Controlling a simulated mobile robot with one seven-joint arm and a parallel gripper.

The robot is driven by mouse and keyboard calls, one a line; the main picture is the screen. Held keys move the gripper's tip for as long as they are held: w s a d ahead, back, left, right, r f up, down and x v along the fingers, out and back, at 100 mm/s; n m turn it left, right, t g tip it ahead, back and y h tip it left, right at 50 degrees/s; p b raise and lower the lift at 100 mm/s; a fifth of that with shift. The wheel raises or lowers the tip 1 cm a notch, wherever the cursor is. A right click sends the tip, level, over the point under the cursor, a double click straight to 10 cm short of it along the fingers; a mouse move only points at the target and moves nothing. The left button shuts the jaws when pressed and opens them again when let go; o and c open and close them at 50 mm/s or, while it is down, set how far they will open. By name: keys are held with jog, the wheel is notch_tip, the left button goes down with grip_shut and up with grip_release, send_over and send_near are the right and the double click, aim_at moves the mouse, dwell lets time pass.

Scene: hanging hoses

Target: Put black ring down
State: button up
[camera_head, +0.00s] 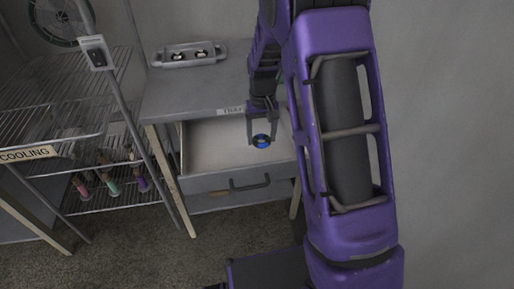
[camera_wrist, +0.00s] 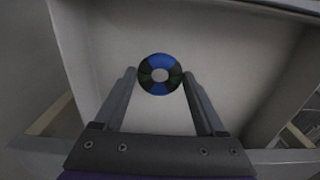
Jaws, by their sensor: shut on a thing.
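My gripper (camera_head: 261,139) is shut on a black ring (camera_head: 261,141) with blue and dark green segments. The ring also shows in the wrist view (camera_wrist: 159,62), held between the two fingertips with its hole facing the camera. Both are over the open drawer (camera_head: 208,151), whose pale inside looks empty. The drawer's bare floor also shows behind the ring in the wrist view (camera_wrist: 225,60). I cannot tell how far the ring is above the drawer floor.
A grey table (camera_head: 190,95) stands above the drawer, with a tray (camera_head: 188,55) holding small round things at its back. A wire rack labelled COOLING (camera_head: 27,154) stands left, with several coloured-end hoses on its lower shelf.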

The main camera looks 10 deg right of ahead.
aim_at(262, 155)
jog(key=shift+f+b, duration=0.35)
jog(key=shift+f, duration=2.05)
jog(key=shift+f, duration=0.15)
jog(key=o, duration=1.3)
notch_tip(262, 155, up, 12)
jog(key=shift+r+p, duration=0.2)
jog(key=shift+p, duration=0.8)
